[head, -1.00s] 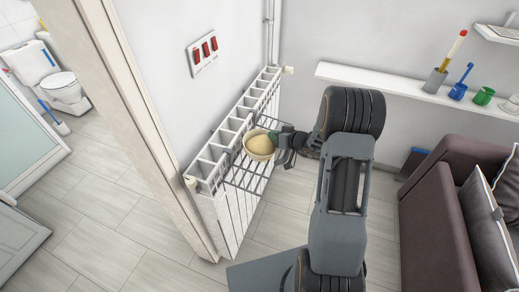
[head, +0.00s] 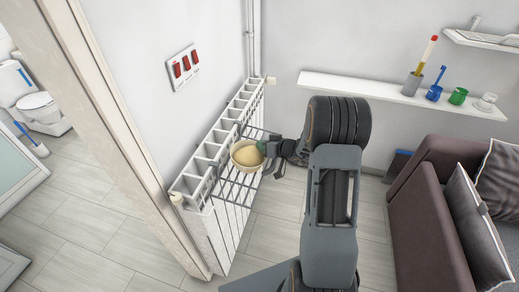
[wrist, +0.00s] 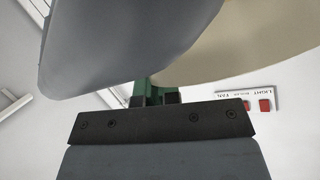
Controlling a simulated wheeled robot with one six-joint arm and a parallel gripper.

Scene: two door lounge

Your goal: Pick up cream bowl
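The cream bowl (head: 245,157) shows in the head view at the rack on the radiator's front. It is rounded, with a tan inside. My gripper (head: 268,148) is at the bowl's right edge, touching it, and appears shut on its rim. The fingertips are small and partly hidden. In the wrist view the bowl's cream surface (wrist: 250,42) fills the upper right, very near the camera. A large grey curved surface lies beside it; I cannot tell what part that is. Whether the bowl is clear of the rack bars is hard to tell.
The white radiator (head: 211,215) stands against the wall, with the wire rack (head: 240,187) on its front. A doorway frame (head: 125,130) is at left. A white shelf (head: 375,95) holds cups at right. A brown sofa (head: 425,205) stands right. Floor is clear between.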

